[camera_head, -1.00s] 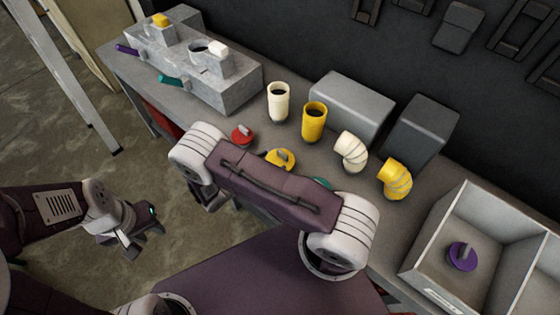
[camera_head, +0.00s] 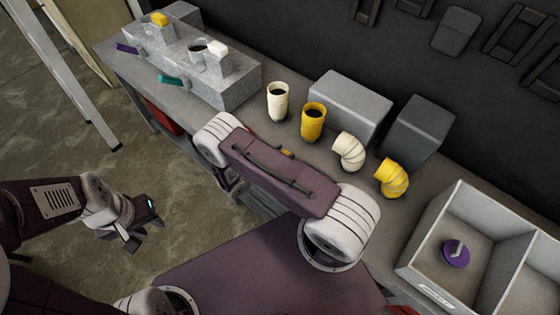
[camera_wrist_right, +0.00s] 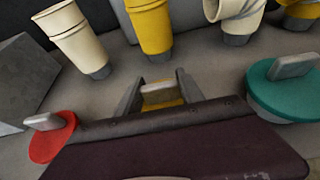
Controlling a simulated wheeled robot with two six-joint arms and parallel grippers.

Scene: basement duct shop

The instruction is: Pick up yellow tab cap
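The yellow tab cap (camera_wrist_right: 163,101) lies on the bench with its raised tab up, in the right wrist view. In the head view only a yellow sliver of it (camera_head: 287,153) shows behind my right arm. My right gripper (camera_wrist_right: 159,88) is low over this cap, its two fingers apart, one on each side of the tab. I cannot tell whether they touch it. The right fingers are hidden in the head view. My left gripper (camera_head: 145,236) is open and empty over the floor, left of the bench.
A red tab cap (camera_wrist_right: 52,137) and a teal tab cap (camera_wrist_right: 283,92) flank the yellow one. Cream (camera_head: 278,103) and yellow (camera_head: 313,124) cups and two elbows (camera_head: 348,152) stand behind. A divided bin (camera_head: 418,250) holds a purple cap (camera_head: 455,254). A grey block fixture (camera_head: 232,88) sits left.

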